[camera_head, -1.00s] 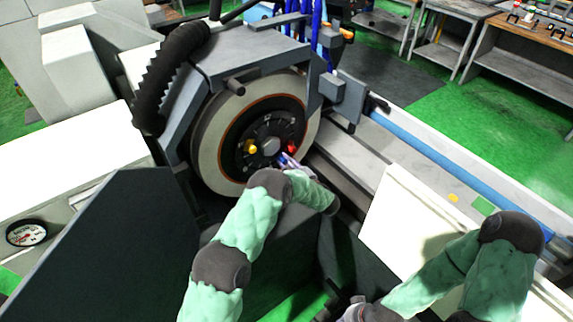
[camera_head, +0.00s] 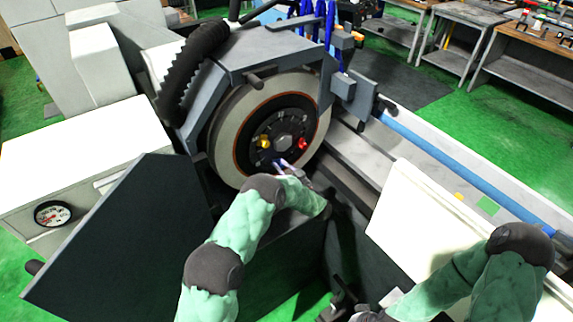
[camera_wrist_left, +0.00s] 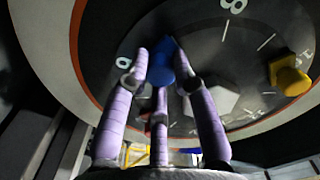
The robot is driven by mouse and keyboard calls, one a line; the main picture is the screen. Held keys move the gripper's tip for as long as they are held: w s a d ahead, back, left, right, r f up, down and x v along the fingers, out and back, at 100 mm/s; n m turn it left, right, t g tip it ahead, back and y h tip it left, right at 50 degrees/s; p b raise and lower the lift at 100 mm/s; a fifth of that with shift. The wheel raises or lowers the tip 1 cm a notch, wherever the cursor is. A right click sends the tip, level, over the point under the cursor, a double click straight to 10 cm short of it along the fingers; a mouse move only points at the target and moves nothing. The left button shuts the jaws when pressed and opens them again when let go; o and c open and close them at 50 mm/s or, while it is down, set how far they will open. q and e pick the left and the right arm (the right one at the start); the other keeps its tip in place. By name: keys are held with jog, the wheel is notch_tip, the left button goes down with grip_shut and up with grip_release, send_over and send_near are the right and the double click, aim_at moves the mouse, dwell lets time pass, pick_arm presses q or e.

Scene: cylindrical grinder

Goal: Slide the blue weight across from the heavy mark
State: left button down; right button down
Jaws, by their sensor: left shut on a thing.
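The blue weight (camera_wrist_left: 160,70) sits on the dark dial face of the grinding wheel in the left wrist view. The purple fingers of my left gripper (camera_wrist_left: 160,82) are closed around it. In the head view the blue weight (camera_head: 277,162) is a small patch low on the dial, below the hub, with my left gripper (camera_head: 285,167) at it. The yellow weight (camera_head: 264,142) is left of the hub and the red weight (camera_head: 302,144) right of it. The dial (camera_wrist_left: 255,45) has white ticks and numerals; I cannot read a heavy mark. My right gripper (camera_head: 345,300) is partly visible low in the picture.
The pale grinding wheel (camera_head: 226,150) surrounds the dial under a grey guard (camera_head: 265,50). A dark panel (camera_head: 125,225) stands at the left and a cream panel (camera_head: 430,215) at the right. A blue bar (camera_head: 450,165) runs along the machine bed. Workbenches stand at the back right.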

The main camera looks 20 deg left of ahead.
pick_arm(q)
jog(key=shift+s+a+r+m+p, duration=0.35)
jog(key=shift+s+a+m, duration=0.2)
jog(key=shift+s+m, duration=0.05)
jog(key=shift+s+a+r, duration=0.1)
jog(key=c, duration=1)
grip_release()
jog(key=shift+s, duration=0.1)
jog(key=v, duration=1.2)
